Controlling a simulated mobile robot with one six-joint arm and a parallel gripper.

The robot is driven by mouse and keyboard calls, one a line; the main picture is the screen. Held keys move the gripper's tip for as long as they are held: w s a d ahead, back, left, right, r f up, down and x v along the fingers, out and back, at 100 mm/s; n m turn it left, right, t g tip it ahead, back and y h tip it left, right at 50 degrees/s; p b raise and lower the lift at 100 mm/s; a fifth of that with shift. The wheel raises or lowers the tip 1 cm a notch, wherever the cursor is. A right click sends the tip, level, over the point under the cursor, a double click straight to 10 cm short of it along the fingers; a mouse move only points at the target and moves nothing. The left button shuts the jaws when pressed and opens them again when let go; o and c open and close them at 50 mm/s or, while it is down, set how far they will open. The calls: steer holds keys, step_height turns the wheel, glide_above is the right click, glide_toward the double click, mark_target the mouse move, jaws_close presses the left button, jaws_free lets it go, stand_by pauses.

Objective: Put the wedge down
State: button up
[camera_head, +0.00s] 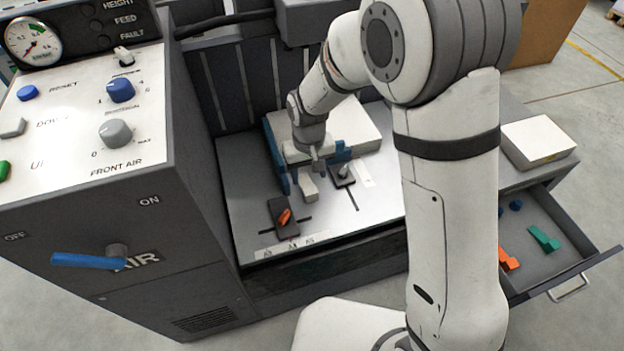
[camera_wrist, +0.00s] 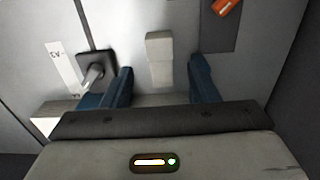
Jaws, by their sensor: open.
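The wedge appears to be the pale beige block (camera_head: 309,188) on the grey work surface (camera_head: 245,190). In the wrist view the pale block (camera_wrist: 160,58) lies between the two blue fingers, with a clear gap on each side. My gripper (camera_head: 313,176) is open over the surface and its fingers do not touch the block. My gripper also shows in the wrist view (camera_wrist: 161,70). The near end of the block and its contact with the surface are hard to make out.
A dark plate with an orange piece (camera_head: 285,216) is at the front left. A dark plate with a grey pin (camera_head: 343,172) is close by the right finger. A pale box (camera_head: 360,128) stands behind. The open drawer (camera_head: 560,262) at right holds green and orange pieces.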

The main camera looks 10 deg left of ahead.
mark_target(309, 187)
step_height(309, 187, up, 6)
steer(key=p, duration=0.1)
steer(key=s+d+r+m, duration=0.2)
steer(key=d+r, duration=0.2)
steer(key=d, duration=0.4)
steer(key=s+d+r+m, duration=0.1)
steer(key=d+r, duration=0.3)
steer(key=d, duration=0.3)
steer(key=s+d+r+m+t, duration=0.1)
steer(key=s+d+r+m, duration=0.2)
steer(key=s+d, duration=0.7)
steer(key=d, duration=0.2)
steer(key=shift+s+d, duration=0.3)
steer(key=shift+d, duration=0.05)
steer(key=shift+r, duration=0.15)
